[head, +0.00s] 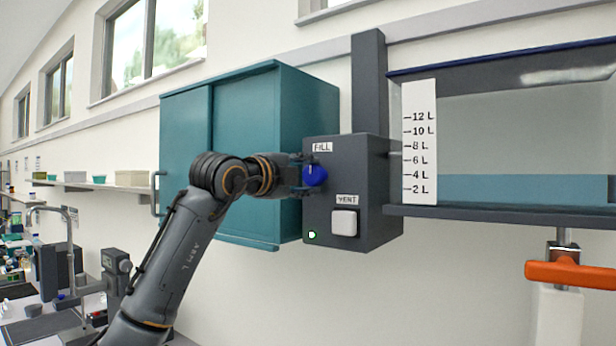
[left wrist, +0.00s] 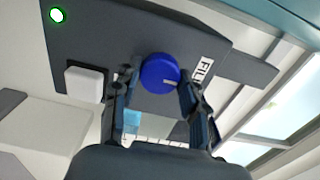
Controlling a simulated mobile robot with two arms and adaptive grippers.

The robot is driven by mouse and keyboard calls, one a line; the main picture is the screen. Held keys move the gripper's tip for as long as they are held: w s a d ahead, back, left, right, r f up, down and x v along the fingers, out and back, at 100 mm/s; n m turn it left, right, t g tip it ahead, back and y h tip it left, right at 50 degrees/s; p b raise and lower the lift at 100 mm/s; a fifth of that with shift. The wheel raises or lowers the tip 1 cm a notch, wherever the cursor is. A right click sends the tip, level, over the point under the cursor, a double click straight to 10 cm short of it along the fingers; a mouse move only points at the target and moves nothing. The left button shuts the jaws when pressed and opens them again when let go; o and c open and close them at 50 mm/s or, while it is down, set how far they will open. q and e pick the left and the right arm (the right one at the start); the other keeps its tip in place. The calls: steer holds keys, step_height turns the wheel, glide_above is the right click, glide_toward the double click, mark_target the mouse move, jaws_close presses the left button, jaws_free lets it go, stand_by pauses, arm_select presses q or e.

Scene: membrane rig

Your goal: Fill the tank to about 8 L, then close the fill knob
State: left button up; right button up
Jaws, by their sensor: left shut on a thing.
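The blue fill knob (head: 315,177) is on the front of a dark grey control box (head: 374,190), under the FILL label. My left gripper (head: 304,177) is shut on it. In the left wrist view the gripper's fingers (left wrist: 158,86) lie on either side of the round blue knob (left wrist: 159,71), and a pale mark shows on its face. The clear tank (head: 500,125) at the right holds blue water (head: 520,189). The water's top is level with about the 4 L mark on the white scale (head: 420,142). My right gripper is not in view.
A white VENT button (head: 344,223) and a lit green lamp (head: 312,235) are below the knob. A teal cabinet (head: 240,150) hangs close behind my left arm. An orange handle (head: 570,274) is under the tank. A cluttered bench is at far left.

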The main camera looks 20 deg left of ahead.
arm_select(q)
steer(key=shift+f+n+b, duration=0.15)
steer(key=shift+n+b, duration=0.65)
steer(key=shift+n, duration=0.7)
steer(key=shift+n+b, duration=0.55)
steer(key=shift+n, duration=0.05)
steer(key=shift+n+b, duration=0.3)
steer(key=shift+n, duration=0.6)
